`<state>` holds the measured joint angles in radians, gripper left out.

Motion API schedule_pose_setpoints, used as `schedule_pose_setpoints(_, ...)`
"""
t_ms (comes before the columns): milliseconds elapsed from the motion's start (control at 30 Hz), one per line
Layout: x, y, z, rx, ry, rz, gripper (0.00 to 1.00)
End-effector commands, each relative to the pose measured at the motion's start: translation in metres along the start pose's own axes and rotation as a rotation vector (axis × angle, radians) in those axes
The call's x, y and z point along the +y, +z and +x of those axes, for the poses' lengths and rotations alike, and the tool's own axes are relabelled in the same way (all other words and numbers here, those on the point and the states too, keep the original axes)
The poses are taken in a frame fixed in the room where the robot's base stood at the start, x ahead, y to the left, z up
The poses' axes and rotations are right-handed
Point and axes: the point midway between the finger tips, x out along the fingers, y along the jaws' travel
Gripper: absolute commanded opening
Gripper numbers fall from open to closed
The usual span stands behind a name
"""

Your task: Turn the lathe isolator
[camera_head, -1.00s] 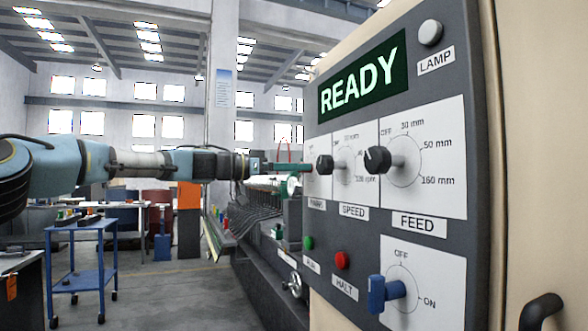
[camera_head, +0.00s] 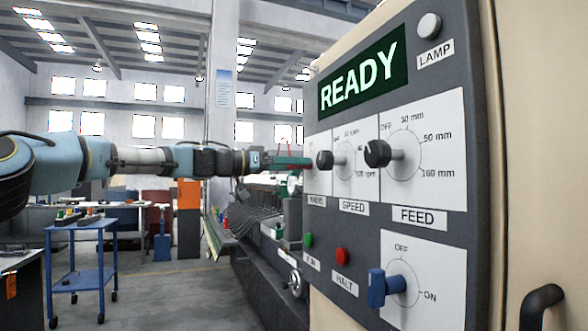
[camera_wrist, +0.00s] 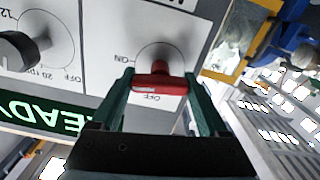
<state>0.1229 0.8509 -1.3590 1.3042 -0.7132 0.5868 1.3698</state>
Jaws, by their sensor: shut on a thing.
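In the wrist view my gripper (camera_wrist: 160,100) has its two green fingers shut on a red bar-shaped knob (camera_wrist: 160,84), one finger at each end. The knob sits on a white plate with OFF printed below it and ON to its left, in this upside-down view. The bar lies across the picture; which mark it points to I cannot tell.
Black speed (camera_head: 325,160) and feed (camera_head: 377,153) knobs are to the right. Below are a green button (camera_head: 308,240), a red button (camera_head: 342,256) and a blue OFF/ON knob (camera_head: 377,288). The display (camera_head: 362,70) reads READY. A blue trolley (camera_head: 80,280) stands left on open floor.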

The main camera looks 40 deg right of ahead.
Motion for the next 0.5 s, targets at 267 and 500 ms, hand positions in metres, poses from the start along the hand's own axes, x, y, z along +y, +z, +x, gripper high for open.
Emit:
schedule_pose_setpoints(267,-0.0001,0.0029,0.0002,-0.002,0.0,-0.247,0.22)
schedule_pose_setpoints(500,-0.0008,0.0022,-0.0002,-0.001,-0.001,-0.478,0.22)
